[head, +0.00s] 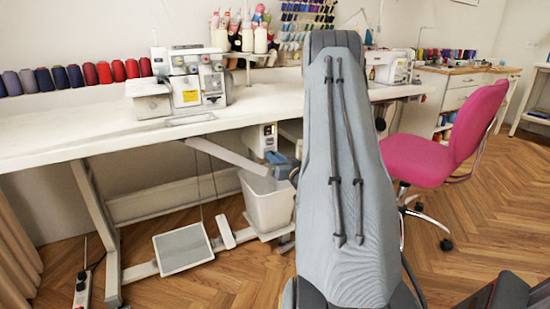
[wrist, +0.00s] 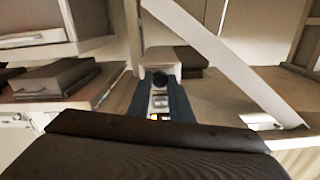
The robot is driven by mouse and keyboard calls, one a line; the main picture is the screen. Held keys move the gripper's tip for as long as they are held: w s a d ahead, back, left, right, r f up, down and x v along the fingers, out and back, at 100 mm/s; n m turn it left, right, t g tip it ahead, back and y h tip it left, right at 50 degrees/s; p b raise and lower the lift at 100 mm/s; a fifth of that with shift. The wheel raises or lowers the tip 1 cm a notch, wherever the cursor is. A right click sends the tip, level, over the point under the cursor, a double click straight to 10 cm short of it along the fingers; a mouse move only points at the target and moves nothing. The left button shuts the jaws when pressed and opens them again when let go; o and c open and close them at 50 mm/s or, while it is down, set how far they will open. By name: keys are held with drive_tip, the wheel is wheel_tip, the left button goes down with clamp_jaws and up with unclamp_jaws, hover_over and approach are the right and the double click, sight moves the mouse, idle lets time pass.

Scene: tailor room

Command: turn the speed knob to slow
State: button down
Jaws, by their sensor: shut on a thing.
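The white control box (head: 259,138) hangs under the sewing table, with a small yellow label and a dark panel on its front. A dark round speed knob (wrist: 160,79) sits between my two blue-grey fingers. My gripper (wrist: 159,86) is shut on the knob. My gripper (head: 285,160) also shows beside the box in the head view, partly behind my arm. The knob is hidden there, and its pointer and setting cannot be read.
The white table (head: 60,130) carries a sewing machine (head: 190,80) and thread spools. A white bin (head: 266,203) hangs below the box, and a foot pedal (head: 182,248) is lower left. A slanted white bar (wrist: 215,55) passes close to the box. A pink chair (head: 440,150) stands right.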

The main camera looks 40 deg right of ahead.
drive_tip(key=n+p, duration=0.2)
drive_tip(key=n, duration=0.5)
drive_tip(key=shift+n, duration=0.3)
idle(0.4)
drive_tip(key=c, duration=1.6)
unclamp_jaws()
drive_tip(key=p+v, duration=0.1)
drive_tip(key=v, duration=0.7)
